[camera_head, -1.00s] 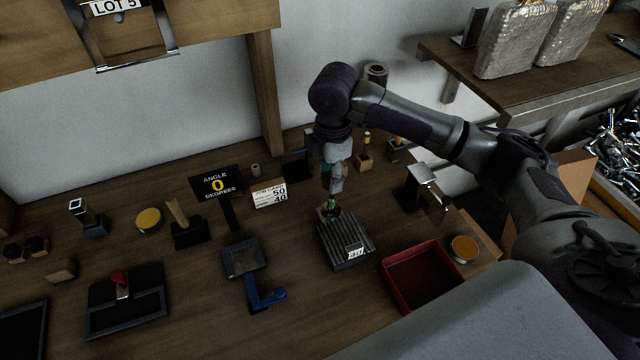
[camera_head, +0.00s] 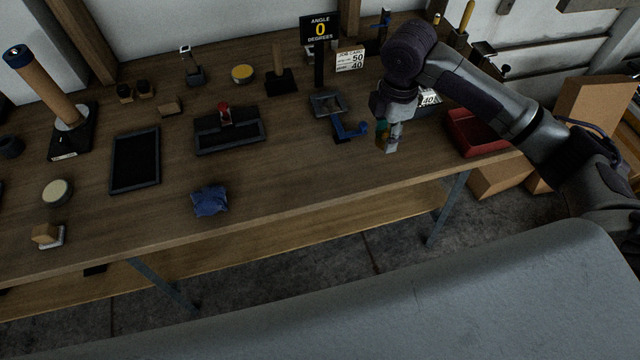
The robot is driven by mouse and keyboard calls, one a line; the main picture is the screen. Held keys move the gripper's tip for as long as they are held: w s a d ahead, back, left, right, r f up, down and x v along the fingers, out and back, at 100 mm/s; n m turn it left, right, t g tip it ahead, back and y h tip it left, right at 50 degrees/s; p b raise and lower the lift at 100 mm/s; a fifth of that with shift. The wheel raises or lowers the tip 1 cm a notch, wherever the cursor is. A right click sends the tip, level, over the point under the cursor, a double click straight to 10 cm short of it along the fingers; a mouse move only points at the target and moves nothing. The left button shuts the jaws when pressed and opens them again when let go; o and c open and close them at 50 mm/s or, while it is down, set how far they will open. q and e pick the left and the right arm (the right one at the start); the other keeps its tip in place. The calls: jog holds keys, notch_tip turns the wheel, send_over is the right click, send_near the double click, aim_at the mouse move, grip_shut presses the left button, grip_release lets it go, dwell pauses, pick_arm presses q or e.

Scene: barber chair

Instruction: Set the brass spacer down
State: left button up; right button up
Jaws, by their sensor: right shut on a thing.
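My right gripper (camera_head: 390,148) points down over the bench (camera_head: 300,168), just right of the blue crank handle (camera_head: 350,130). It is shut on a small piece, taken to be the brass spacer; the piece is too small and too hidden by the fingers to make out. I cannot tell whether it touches the bench top. The ribbed block with a label (camera_head: 428,97) stands behind, partly hidden by my right arm. My left gripper is not in view.
A red bin (camera_head: 456,142) stands right of the gripper. Left are a red-knobbed black fixture (camera_head: 228,143), a black tray (camera_head: 135,160) and a crumpled blue cloth (camera_head: 209,201). An angle sign (camera_head: 320,29) stands behind. Bare wood lies between cloth and gripper, up to the bench's front edge.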

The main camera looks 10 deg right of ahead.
jog(key=w+a+f, duration=0.2)
jog(key=a+f, duration=0.1)
jog(key=a, duration=0.2)
jog(key=p, duration=0.2)
send_over(331, 168)
notch_tip(331, 168, down, 4)
jog(key=shift+r, duration=0.2)
jog(key=shift+f, duration=0.2)
notch_tip(331, 168, down, 3)
jog(key=shift+f, duration=0.45)
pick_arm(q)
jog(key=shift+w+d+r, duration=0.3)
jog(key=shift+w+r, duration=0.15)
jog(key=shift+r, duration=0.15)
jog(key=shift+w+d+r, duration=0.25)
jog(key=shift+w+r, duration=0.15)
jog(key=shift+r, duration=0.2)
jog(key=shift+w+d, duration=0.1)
pick_arm(e)
jog(key=shift+f, duration=0.15)
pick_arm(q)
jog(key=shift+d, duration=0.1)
pick_arm(e)
jog(key=o, duration=1.1)
jog(key=shift+o, duration=0.2)
